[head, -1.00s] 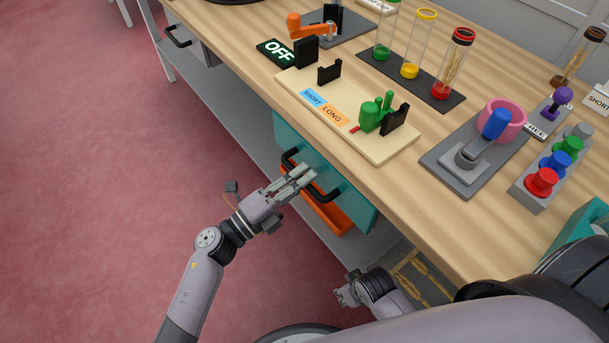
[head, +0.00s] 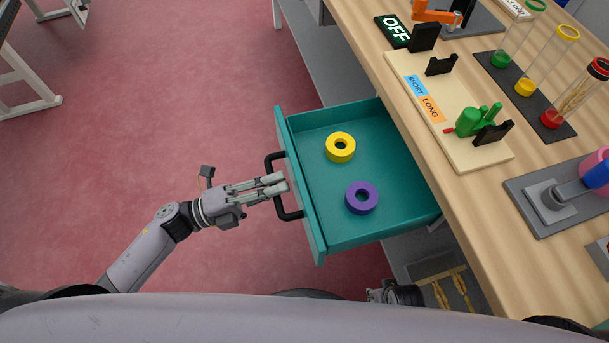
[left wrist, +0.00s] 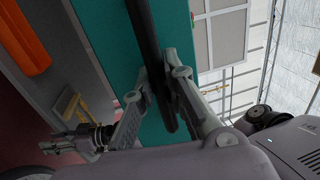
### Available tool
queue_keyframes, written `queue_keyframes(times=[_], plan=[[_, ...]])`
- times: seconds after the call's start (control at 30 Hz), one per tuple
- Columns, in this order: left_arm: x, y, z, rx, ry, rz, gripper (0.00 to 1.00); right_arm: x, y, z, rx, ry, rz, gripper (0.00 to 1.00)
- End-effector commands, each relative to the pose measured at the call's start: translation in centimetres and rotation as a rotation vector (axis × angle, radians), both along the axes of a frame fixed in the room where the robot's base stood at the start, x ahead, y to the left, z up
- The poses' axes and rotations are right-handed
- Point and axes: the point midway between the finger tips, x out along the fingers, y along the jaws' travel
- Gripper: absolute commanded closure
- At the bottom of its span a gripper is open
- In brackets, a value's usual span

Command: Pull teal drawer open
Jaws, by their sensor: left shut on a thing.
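The teal drawer (head: 310,215) stands pulled out from under the wooden bench in the head view, its inside showing. A yellow ring (head: 340,147) and a purple ring (head: 361,198) lie on its floor. Its black bar handle (head: 280,207) is on the front panel. My left gripper (head: 283,184) is at the middle of that handle. In the left wrist view the fingers (left wrist: 165,95) are closed around the black handle (left wrist: 150,50), in front of the teal panel (left wrist: 115,45). My right gripper (head: 376,295) shows only partly at the bottom, low beside the bench; its fingers are not clear.
The bench top (head: 480,200) holds a cream board (head: 430,125) with a green part, several capped tubes and a grey lever device (head: 550,205). A lower shelf (head: 335,85) runs beneath. The red floor (head: 190,90) left of the drawer is clear.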

Motion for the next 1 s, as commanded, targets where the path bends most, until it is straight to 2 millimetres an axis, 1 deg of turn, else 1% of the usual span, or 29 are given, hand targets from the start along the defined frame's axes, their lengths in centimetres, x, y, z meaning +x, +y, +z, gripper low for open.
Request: queue_keyframes(times=[0.03, 0.1, 0.3, 0.73, 0.77, 1.0], plan=[[-0.4, 0.7, -0.2, 0.005, 0.003, -0.001, 1.00, 0.0, 0.0, 0.0, 0.000, -0.001, 0.000, 0.60], [-0.6, 1.5, -0.2, 0.003, 0.003, 0.000, 1.00, 0.1, 0.0, 0.1, 0.000, -0.002, 0.000, 0.60], [-1.1, 2.8, -0.1, 0.002, 0.002, 0.000, 1.00, 0.3, 0.0, 0.3, 0.000, -0.005, -0.001, 0.60], [-1.1, 3.1, -0.1, 0.002, 0.002, 0.000, 1.00, 0.2, 0.0, 0.3, 0.000, -0.002, -0.001, 0.60], [-1.1, 3.1, -0.1, 0.002, 0.002, 0.000, 0.87, 0.2, 0.0, 0.3, 0.001, -0.002, -0.001, 0.60], [-1.1, 3.0, -0.1, 0.001, 0.001, 0.000, 0.71, 0.1, 0.0, 0.3, 0.000, -0.001, -0.001, 0.60]])
